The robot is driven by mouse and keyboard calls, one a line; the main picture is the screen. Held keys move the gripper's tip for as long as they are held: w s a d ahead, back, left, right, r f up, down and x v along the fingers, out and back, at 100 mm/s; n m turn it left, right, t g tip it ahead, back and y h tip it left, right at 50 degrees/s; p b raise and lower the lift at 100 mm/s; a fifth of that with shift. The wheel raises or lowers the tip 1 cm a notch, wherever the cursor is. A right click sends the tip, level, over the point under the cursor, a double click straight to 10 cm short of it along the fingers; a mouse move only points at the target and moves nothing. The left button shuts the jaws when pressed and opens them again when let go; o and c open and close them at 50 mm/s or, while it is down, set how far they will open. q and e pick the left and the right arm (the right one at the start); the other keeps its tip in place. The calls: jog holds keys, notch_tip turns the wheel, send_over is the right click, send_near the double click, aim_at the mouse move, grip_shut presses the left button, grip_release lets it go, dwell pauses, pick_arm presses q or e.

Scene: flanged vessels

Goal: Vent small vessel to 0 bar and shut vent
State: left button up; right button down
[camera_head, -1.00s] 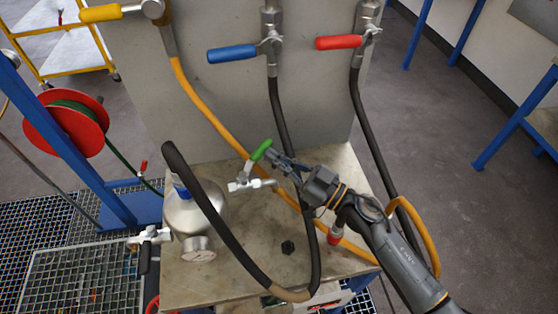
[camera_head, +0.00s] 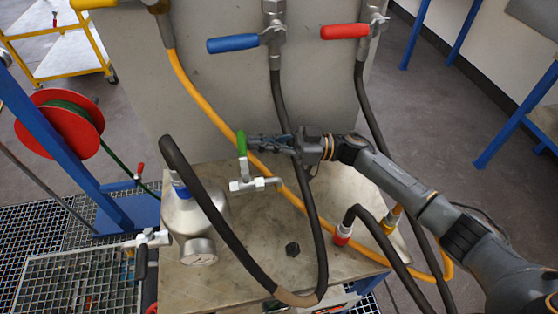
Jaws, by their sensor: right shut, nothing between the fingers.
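The small steel vessel (camera_head: 181,217) sits on the bench top (camera_head: 250,270), with a round gauge (camera_head: 199,251) on its front; the gauge reading is too small to tell. A valve (camera_head: 246,185) on its right side has a green lever (camera_head: 242,144), which stands nearly upright. My right gripper (camera_head: 253,143) is shut, with its fingertips at the right side of the green lever. I cannot tell whether they touch it. A valve with a black handle (camera_head: 142,262) is at the vessel's left. My left gripper is not in view.
A black hose (camera_head: 230,240) loops in front of the vessel. Blue (camera_head: 232,43) and red (camera_head: 345,31) levers sit on the upright panel, with an orange hose (camera_head: 197,103) hanging nearby.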

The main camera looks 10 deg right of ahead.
jog(key=shift+a, duration=0.2)
dwell(0.4)
jog(key=d+f, duration=0.2)
jog(key=d, duration=1)
jog(key=shift+s+f, duration=0.2)
